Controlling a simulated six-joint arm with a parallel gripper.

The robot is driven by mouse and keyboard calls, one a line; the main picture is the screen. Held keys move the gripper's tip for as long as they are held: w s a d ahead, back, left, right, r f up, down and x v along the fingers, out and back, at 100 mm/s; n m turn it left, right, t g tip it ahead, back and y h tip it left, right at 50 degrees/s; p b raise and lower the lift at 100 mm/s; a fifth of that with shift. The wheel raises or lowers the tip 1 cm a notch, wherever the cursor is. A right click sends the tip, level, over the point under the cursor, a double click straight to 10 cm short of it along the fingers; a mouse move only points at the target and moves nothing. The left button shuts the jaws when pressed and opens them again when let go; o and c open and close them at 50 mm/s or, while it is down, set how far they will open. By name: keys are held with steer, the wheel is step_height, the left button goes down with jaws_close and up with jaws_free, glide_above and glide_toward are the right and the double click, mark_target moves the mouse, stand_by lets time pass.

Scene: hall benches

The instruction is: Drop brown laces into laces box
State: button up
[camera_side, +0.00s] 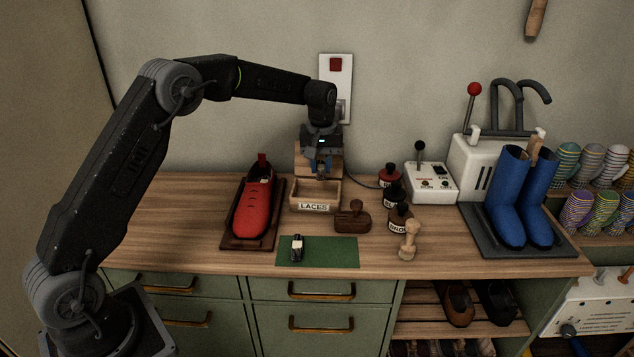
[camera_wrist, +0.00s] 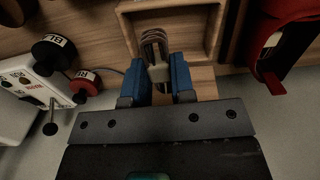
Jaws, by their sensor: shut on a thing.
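My gripper (camera_side: 323,172) points down over the back part of the wooden laces box (camera_side: 315,207), which has a LACES label on its front. In the wrist view, the blue fingers of my gripper (camera_wrist: 158,80) are shut on the brown laces (camera_wrist: 155,42), a striped bundle with a pale band. The bundle overlaps the rim of the box (camera_wrist: 216,30) in that view. Its exact height above the box is hard to tell. In the side view the laces are mostly hidden by the fingers and box.
A dark bundle with a white band (camera_side: 297,249) lies on a green mat (camera_side: 335,252). A red shoe (camera_side: 253,203) stands left of the box. A brown stamp or brush (camera_side: 352,217), several bottles (camera_side: 389,178) and a switch box (camera_side: 432,183) stand to the right.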

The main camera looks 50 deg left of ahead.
steer(key=shift+f, duration=0.3)
steer(key=o, duration=1)
step_height(320, 180, up, 14)
steer(key=shift+f, duration=0.1)
